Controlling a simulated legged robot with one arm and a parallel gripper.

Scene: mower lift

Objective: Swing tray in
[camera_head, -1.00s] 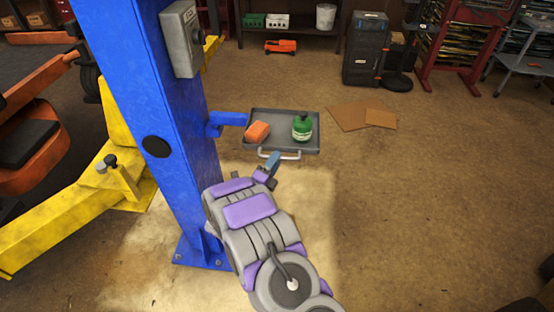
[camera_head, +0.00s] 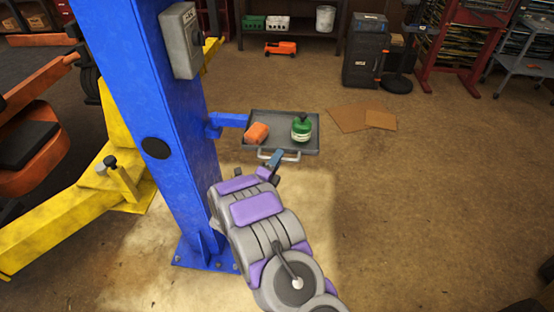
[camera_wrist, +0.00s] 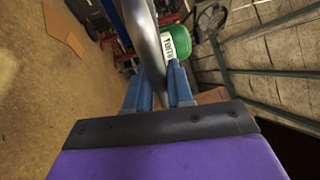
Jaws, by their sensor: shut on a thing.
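The grey tray (camera_head: 258,119) sits on a blue bracket (camera_head: 230,120) that sticks out from the blue lift post (camera_head: 170,110). An orange block-like item (camera_head: 256,132) lies on its left part and a green bottle (camera_head: 302,130) with a white label stands on its right part. The tray's pale handle (camera_head: 290,158) runs along its near edge. My gripper (camera_head: 275,158) is at this handle. In the wrist view my blue fingers (camera_wrist: 160,90) are shut around the handle bar (camera_wrist: 147,40), with the green bottle (camera_wrist: 180,42) just beyond.
A yellow lift arm (camera_head: 60,220) lies left of the post. A control box (camera_head: 180,40) is on the post. Flat cardboard (camera_head: 355,117) lies on the floor right of the tray. Shelves and a red rack (camera_head: 465,45) stand behind.

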